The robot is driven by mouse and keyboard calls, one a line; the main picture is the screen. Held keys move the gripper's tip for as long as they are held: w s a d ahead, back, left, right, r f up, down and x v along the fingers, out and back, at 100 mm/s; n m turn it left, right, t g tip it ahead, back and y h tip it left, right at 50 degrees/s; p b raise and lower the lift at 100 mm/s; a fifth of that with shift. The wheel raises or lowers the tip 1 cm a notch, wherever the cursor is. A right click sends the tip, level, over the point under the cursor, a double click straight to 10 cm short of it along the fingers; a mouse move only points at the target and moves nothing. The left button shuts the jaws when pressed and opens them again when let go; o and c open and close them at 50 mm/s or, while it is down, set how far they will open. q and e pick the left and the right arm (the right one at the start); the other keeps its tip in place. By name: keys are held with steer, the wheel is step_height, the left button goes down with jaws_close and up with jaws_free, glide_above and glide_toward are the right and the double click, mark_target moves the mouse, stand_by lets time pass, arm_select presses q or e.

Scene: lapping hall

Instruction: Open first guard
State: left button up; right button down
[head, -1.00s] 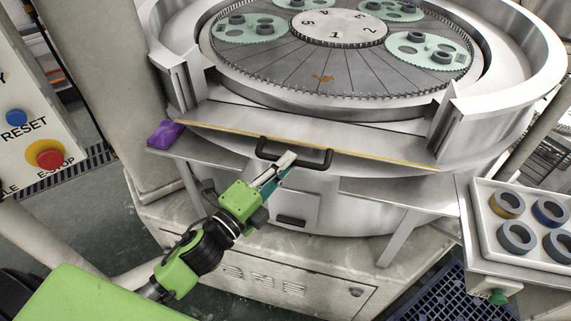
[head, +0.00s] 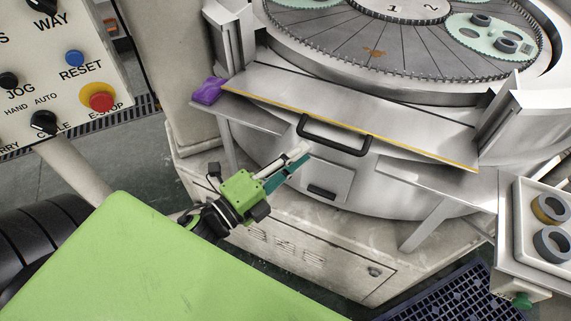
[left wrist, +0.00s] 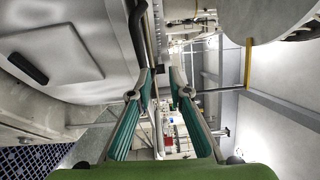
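The first guard (head: 400,128) is a flat metal panel with a yellow front edge, lying across the front of the round lapping machine between two upright brackets. Its black bar handle (head: 335,140) sticks out at the front edge. My left gripper (head: 304,153) is just below and left of the handle in the head view, apart from it and empty. In the left wrist view the fingers of my left gripper (left wrist: 160,72) stand apart with nothing between them. A dark bar, apparently the handle (left wrist: 137,38), shows beside the left finger. My right gripper is out of view.
A control panel (head: 60,75) with an E-stop stands at the left. A purple block (head: 208,91) sits by the guard's left end. A tray of rings (head: 526,215) is at the right. Grey shelves flank the machine front, and a small hatch (head: 325,178) lies below the handle.

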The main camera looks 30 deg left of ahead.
arm_select(q)
steer(key=shift+v, duration=1.7)
steer(key=shift+f, duration=0.15)
